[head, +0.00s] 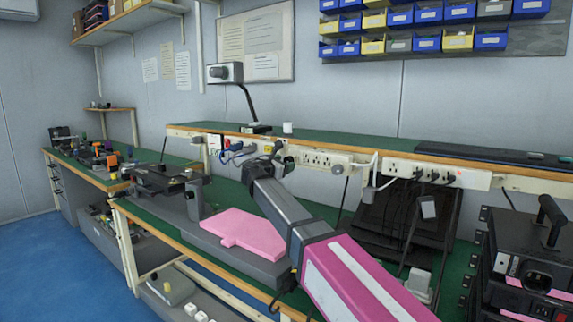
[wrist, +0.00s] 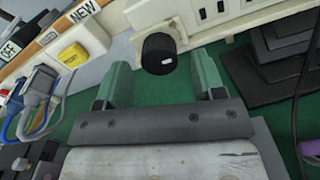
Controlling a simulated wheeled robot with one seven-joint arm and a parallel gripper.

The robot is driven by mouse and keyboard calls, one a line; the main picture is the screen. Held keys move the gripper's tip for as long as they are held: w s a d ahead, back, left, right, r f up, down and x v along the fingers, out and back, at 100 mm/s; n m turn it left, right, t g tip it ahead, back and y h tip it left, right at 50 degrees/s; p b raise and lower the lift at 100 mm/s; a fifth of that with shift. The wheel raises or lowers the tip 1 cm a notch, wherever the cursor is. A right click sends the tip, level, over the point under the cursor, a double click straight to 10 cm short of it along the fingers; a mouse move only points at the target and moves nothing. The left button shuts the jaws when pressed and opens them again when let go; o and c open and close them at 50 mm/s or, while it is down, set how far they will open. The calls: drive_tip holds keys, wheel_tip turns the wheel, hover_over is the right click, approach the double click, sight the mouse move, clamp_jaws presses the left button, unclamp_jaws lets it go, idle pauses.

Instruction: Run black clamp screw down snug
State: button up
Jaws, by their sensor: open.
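A black cylindrical knob (wrist: 160,54), which looks like the black clamp screw, shows in the wrist view with a small white mark on its end. It stands in front of a white bracket on the outlet strip. My gripper (wrist: 161,66) is open, with one green finger on each side of the knob in the picture. Gaps show between the knob and both fingers, and the depth between them is hard to judge. In the head view my arm (head: 281,212) reaches to the rear of the bench, where its end hides the knob and my fingers cannot be made out clearly.
The white outlet strip (head: 318,159) with plugs and cords runs along the shelf edge. A yellow plug or switch (wrist: 72,55) and blue and grey cables (wrist: 38,92) lie left of my fingers. Dark stacked panels (wrist: 262,68) stand right. A pink pad (head: 243,232) lies on the bench.

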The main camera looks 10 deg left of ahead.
drive_tip(key=shift+x, duration=1.1)
drive_tip(key=c, duration=0.9)
drive_tip(key=shift+c, duration=0.2)
drive_tip(key=shift+m, duration=0.3)
